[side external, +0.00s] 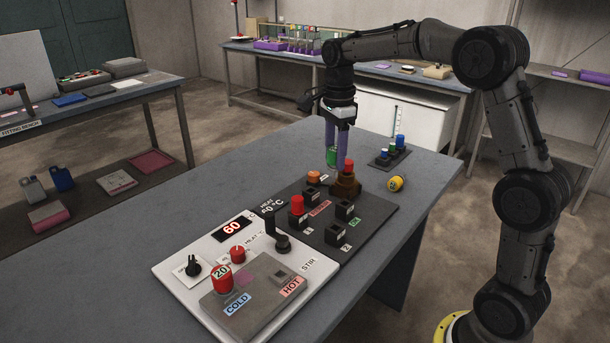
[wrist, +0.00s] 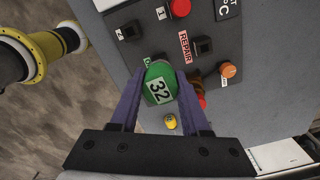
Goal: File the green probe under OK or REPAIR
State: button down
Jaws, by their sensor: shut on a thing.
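The green probe (wrist: 158,82), its top marked 32, is between the purple fingers of my gripper (wrist: 160,95). In the side view my gripper (side external: 338,150) is shut on the green probe (side external: 331,157), above the far end of the dark board (side external: 375,208). The REPAIR socket (wrist: 202,46) is dark and looks empty, beside its red label; it also shows in the side view (side external: 312,196). The green OK label (side external: 355,222) lies by another dark, empty-looking socket (side external: 344,210). In the wrist view the probe hides most of the OK place.
A red probe (side external: 297,206) stands in socket 1; socket 2 (side external: 334,234) looks empty. A brown block (side external: 346,187) with a red top and an orange knob (side external: 314,177) are close by. A yellow piece (side external: 397,183) and a small rack (side external: 390,158) stand beyond. The hotplate (side external: 180,270) display reads 60.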

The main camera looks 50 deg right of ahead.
jog(key=d+m, duration=0.1)
jog(key=d, duration=0.3)
send_near(344, 210)
jog(key=shift+w+d+f, duration=0.25)
jog(key=shift+d, duration=0.2)
jog(key=shift+w+d+f, duration=0.2)
jog(key=shift+w+d, duration=0.05)
jog(key=shift+d, duration=0.15)
jog(key=shift+f, duration=0.3)
dwell(0.5)
jog(key=shift+f, duration=1.75)
jog(key=shift+c, duration=1.5)
grip_release()
